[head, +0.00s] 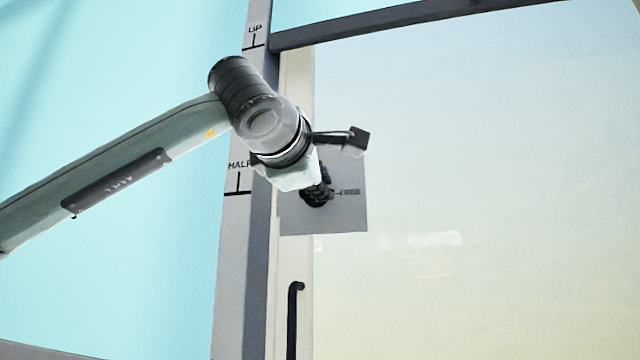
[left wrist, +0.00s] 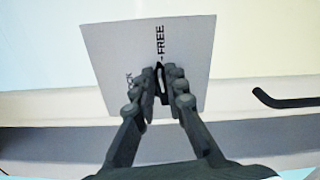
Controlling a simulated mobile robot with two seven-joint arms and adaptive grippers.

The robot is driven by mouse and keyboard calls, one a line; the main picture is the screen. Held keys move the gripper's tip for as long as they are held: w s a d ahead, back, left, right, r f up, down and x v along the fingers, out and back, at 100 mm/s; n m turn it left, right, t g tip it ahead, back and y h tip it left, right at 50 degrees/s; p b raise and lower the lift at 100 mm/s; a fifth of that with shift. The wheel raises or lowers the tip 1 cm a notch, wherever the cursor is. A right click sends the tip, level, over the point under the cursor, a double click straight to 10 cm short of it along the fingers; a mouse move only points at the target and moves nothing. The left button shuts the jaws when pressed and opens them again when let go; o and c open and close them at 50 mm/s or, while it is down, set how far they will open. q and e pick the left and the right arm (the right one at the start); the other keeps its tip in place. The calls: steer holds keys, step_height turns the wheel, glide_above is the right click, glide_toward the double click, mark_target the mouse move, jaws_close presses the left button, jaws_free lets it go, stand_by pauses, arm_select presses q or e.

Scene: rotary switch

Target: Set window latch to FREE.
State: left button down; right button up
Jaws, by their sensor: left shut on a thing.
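The window latch is a small dark knob (left wrist: 160,82) on a grey square plate (head: 350,215), which also shows in the left wrist view (left wrist: 110,45). The plate is marked FREE beside a short line, and a second label ending in CK is partly hidden by a finger. My left gripper (head: 318,192) is at the plate and shut on the knob; its fingers (left wrist: 162,88) stand on either side of it in the left wrist view. The knob looks roughly in line with the FREE mark. In the head view the gripper hides the knob. My right gripper is not in view.
A black curved handle (head: 292,315) is on the pale window frame below the plate. A grey post (head: 232,270) left of it carries the marks UP and HALF. The pane (head: 480,180) to the right is clear of objects.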

arm_select(q)
steer(key=shift+f+m, duration=0.15)
steer(key=shift+m, duration=0.75)
steer(key=shift+d, duration=0.1)
steer(key=c, duration=1.6)
jaws_free()
steer(key=shift+o, duration=0.2)
steer(key=v, duration=1.2)
